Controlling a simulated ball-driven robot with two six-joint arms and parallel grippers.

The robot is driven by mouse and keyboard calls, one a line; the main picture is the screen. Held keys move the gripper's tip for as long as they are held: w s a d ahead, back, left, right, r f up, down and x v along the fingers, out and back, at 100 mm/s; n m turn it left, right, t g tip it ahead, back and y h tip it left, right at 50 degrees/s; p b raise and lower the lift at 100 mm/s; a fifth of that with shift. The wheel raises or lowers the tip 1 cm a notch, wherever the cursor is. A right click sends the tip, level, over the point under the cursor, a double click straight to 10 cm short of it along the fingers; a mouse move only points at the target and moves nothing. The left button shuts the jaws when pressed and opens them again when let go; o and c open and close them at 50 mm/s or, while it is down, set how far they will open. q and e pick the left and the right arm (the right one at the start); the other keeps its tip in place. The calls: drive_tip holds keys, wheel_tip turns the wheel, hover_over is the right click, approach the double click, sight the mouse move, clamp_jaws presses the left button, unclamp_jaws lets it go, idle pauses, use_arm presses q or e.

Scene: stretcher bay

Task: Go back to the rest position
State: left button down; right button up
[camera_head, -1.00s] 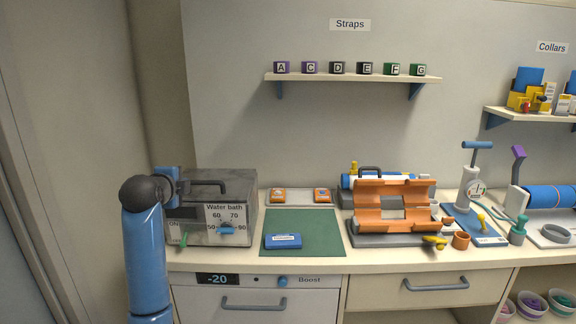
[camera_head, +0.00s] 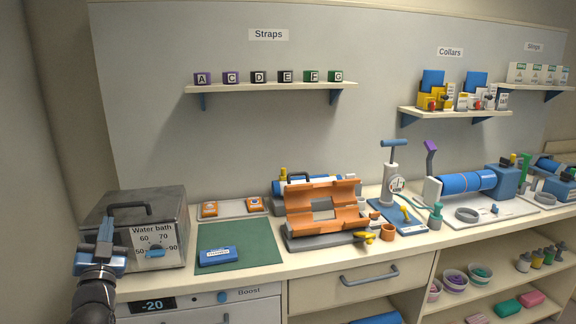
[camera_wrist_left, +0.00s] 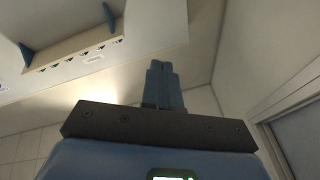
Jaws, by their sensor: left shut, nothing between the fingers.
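My left gripper (camera_head: 105,226) is at the lower left of the head view, in front of the left part of the grey water bath (camera_head: 165,225) and hiding part of its front. Its fingers point up, shut together with nothing between them. In the left wrist view the closed fingers (camera_wrist_left: 163,84) stand against the wall and ceiling, touching nothing. My right gripper is not in view.
A green mat (camera_head: 262,250) with a blue pack (camera_head: 218,256) lies right of the water bath. An orange split mould (camera_head: 325,210) and a pump (camera_head: 393,180) stand further right. The counter's front edge and a drawer (camera_head: 355,290) run below. A shelf of lettered blocks (camera_head: 270,88) hangs above.

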use_arm(q)
drive_tip(key=s+d+f+g+h+p, duration=0.1)
drive_tip(key=s+d+f+h, duration=0.1)
drive_tip(key=s+d+f, duration=0.4)
drive_tip(key=s+d+f+n+g+h+p, duration=0.1)
drive_tip(key=s+d+f, duration=0.5)
drive_tip(key=s+f, duration=0.6)
drive_tip(key=s+d+f+g+h, duration=0.1)
drive_tip(key=s+d+f+h, duration=0.2)
drive_tip(key=s, duration=1.3)
drive_tip(key=d+f, duration=0.3)
drive_tip(key=f, duration=0.3)
drive_tip(key=shift+s+d+n+g+h+p, duration=0.2)
drive_tip(key=shift+d+n+g+h+p, duration=0.1)
drive_tip(key=shift+n+g+p, duration=0.1)
